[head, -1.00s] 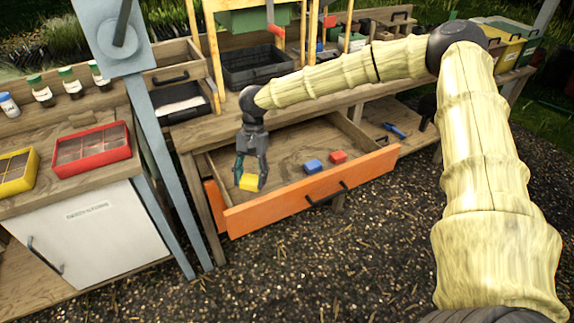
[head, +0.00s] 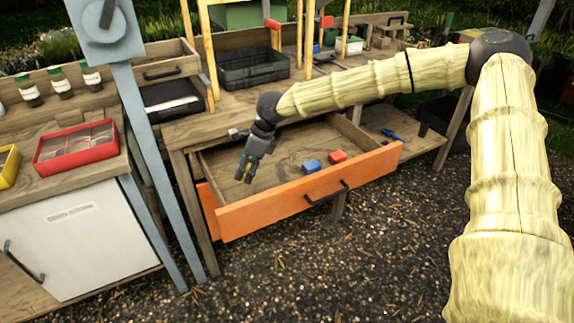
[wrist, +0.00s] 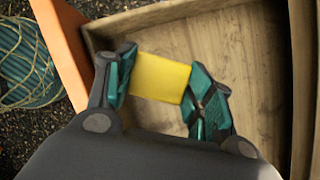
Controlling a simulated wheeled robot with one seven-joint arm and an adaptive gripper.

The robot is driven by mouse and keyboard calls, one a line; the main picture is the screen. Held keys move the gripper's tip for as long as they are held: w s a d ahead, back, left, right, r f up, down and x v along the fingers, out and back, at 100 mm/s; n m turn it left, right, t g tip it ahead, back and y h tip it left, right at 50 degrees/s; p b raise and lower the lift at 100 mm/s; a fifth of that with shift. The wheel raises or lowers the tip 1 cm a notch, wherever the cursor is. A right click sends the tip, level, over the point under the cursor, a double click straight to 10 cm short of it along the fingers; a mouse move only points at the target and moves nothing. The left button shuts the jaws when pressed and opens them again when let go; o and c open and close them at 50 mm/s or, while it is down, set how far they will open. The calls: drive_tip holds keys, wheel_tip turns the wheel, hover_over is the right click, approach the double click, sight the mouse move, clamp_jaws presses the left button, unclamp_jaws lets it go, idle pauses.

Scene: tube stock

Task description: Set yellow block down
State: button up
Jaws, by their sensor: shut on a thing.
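The yellow block (wrist: 160,78) is between the two green-padded fingers of my gripper (wrist: 163,95) in the wrist view, and the gripper is shut on it. In the head view my gripper (head: 243,176) is over the left part of the open drawer (head: 262,215) with an orange front. Only a small bit of yellow shows there, mostly hidden by the fingers. The wrist view shows the drawer's bare wooden bottom (wrist: 255,70) beyond the block. I cannot tell whether the block touches the bottom.
A blue-grey post (head: 160,180) stands left of the drawer. A red tray (head: 75,146) sits on the left cabinet.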

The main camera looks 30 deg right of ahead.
sight(248, 191)
drive_tip(key=m+b, duration=0.1)
drive_tip(key=m, duration=0.1)
drive_tip(key=w+m+t+h+b, duration=0.1)
drive_tip(key=m, duration=0.1)
drive_tip(key=w+f+m+b, duration=0.1)
drive_tip(key=m, duration=0.1)
drive_tip(key=shift+d+t+h+b, duration=0.25)
drive_tip(key=shift+t+h+b, duration=0.05)
drive_tip(key=shift+h+b, duration=0.1)
drive_tip(key=shift+w+d+f+m+t+h+b, duration=0.1)
drive_tip(key=shift+w+f+m+h+b, duration=0.2)
drive_tip(key=shift+f+m+b, duration=0.95)
drive_tip(key=shift+w+d+f+m+t+h+b, duration=0.15)
drive_tip(key=shift+f+m+h, duration=0.35)
drive_tip(key=shift+f, duration=1.65)
drive_tip(key=shift+w+f+m+t+h+b, duration=0.1)
drive_tip(key=shift+w+f+m+h+b, duration=0.15)
drive_tip(key=shift+f+m+b, duration=0.75)
drive_tip(key=shift+f+p, duration=0.4)
drive_tip(key=shift+f, duration=0.35)
drive_tip(key=shift+f, duration=0.1)
drive_tip(key=o, duration=1)
drive_tip(key=p+v, duration=0.1)
drive_tip(key=v, duration=1.1)
drive_tip(key=shift+w, duration=0.1)
